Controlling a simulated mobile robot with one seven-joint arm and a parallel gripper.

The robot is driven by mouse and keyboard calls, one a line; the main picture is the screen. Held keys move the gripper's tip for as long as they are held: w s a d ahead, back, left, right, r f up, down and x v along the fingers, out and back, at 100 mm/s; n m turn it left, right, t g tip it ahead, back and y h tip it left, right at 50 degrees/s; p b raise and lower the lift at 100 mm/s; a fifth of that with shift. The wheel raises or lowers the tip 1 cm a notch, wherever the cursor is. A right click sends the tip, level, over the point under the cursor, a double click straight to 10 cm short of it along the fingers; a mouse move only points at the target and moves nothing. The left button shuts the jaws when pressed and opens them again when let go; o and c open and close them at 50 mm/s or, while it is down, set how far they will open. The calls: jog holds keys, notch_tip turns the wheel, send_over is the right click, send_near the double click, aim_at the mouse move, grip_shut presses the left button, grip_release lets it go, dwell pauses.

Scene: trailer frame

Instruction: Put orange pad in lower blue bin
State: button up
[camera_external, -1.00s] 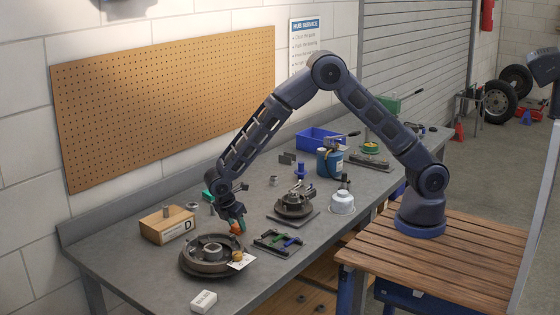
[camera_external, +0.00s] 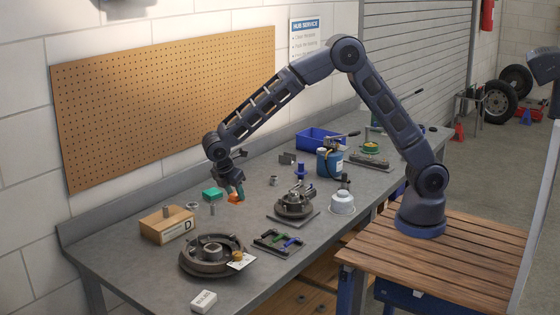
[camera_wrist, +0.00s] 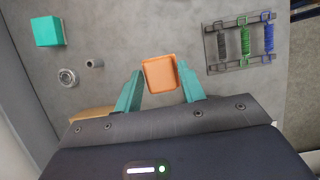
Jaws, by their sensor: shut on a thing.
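The orange pad (camera_external: 235,197) is a small square piece with a raised-looking rim. It also shows between the teal fingertips in the wrist view (camera_wrist: 160,74). My gripper (camera_external: 233,189) is shut on it and holds it over the grey workbench, behind the round hub plate. A blue bin (camera_external: 320,138) stands at the back of the workbench, well right of my gripper. Another blue container-like shape (camera_external: 405,296) shows low under the slatted wooden table; its inside is hidden.
A teal block (camera_external: 212,194), a wooden box marked D (camera_external: 168,225) and the hub plate (camera_external: 208,268) are near my gripper. A spring rack (camera_external: 278,242) and a vise-like fixture (camera_external: 294,205) stand to its right. A blue can (camera_external: 329,163) is near the bin.

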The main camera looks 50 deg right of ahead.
aim_at(235, 194)
notch_tip(235, 194, up, 8)
jog(key=shift+f, duration=0.2)
jog(key=w+d, duration=0.8)
jog(key=d, duration=0.5)
jog(key=w+d, duration=0.7)
jog(key=d, duration=0.5)
jog(key=w+d, duration=0.8)
jog(key=d, duration=0.5)
jog(key=w+d, duration=0.1)
jog(key=d, duration=2.4)
jog(key=s+d, duration=0.4)
jog(key=d, duration=0.9)
jog(key=s+d, duration=0.3)
jog(key=d, duration=0.9)
notch_tip(235, 194, down, 19)
jog(key=shift+f, duration=0.2)
jog(key=shift+f, duration=0.15)
jog(key=o, duration=1.1)
jog(key=shift+c, duration=0.2)
